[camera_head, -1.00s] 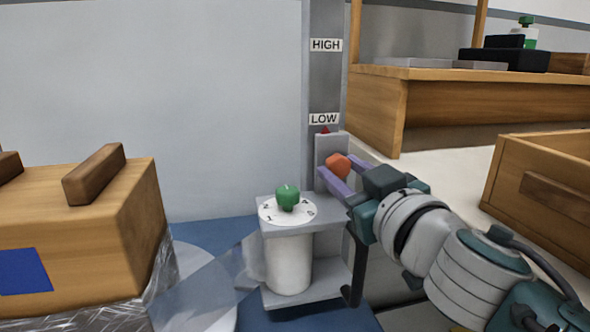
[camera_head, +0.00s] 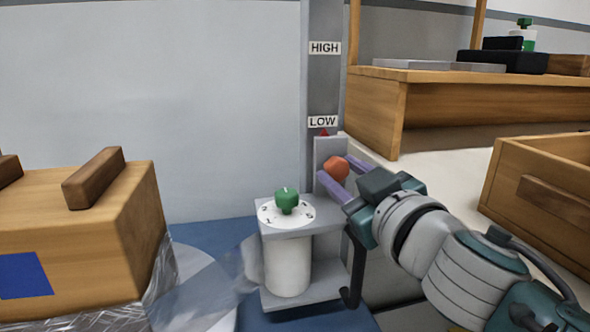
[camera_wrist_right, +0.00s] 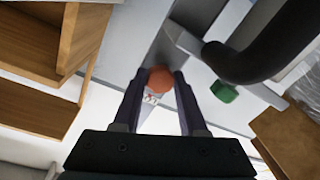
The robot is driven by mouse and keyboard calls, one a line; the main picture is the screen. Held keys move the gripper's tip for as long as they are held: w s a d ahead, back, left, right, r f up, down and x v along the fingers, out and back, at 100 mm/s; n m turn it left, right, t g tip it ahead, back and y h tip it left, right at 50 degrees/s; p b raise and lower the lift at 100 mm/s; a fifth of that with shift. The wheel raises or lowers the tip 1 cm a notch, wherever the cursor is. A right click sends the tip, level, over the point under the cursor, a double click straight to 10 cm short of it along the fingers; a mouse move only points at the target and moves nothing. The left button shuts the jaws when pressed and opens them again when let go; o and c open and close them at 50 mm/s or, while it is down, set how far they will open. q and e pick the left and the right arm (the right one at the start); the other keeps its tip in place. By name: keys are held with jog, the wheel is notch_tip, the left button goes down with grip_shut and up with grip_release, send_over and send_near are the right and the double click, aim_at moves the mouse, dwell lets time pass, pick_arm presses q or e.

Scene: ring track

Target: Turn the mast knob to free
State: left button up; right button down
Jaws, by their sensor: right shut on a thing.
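The orange mast knob (camera_head: 332,169) sits on the grey carriage plate of the mast (camera_head: 324,90), just below the LOW label. My right gripper (camera_head: 339,173) is shut on the knob, with one purple finger on each side. In the right wrist view the knob (camera_wrist_right: 160,79) shows between the fingertips of my right gripper (camera_wrist_right: 158,84). A small red pointer (camera_head: 324,132) on the mast is at LOW; the HIGH label is above. My left gripper is not in view.
Below the knob, a grey bracket (camera_head: 335,212) holds a white cylinder with a numbered dial and a green knob (camera_head: 286,201). A wooden box (camera_head: 90,230) stands at left. A wooden bench (camera_head: 420,100) and an open drawer (camera_head: 550,180) are at right.

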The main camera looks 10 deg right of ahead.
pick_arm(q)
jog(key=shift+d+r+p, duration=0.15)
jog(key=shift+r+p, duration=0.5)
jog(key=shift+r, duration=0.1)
pick_arm(e)
jog(key=n, duration=0.5)
jog(key=shift+r, duration=0.15)
jog(key=n+h, duration=0.1)
jog(key=n, duration=0.4)
jog(key=shift+p, duration=0.4)
jog(key=n, duration=0.5)
jog(key=shift+g+h+p, duration=0.3)
pick_arm(q)
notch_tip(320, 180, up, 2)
jog(key=shift+p, duration=0.3)
pick_arm(e)
jog(key=n, duration=0.5)
jog(key=shift+a+n+h, duration=0.1)
jog(key=shift+n+h, duration=0.2)
jog(key=shift+c, duration=2.3)
grip_release()
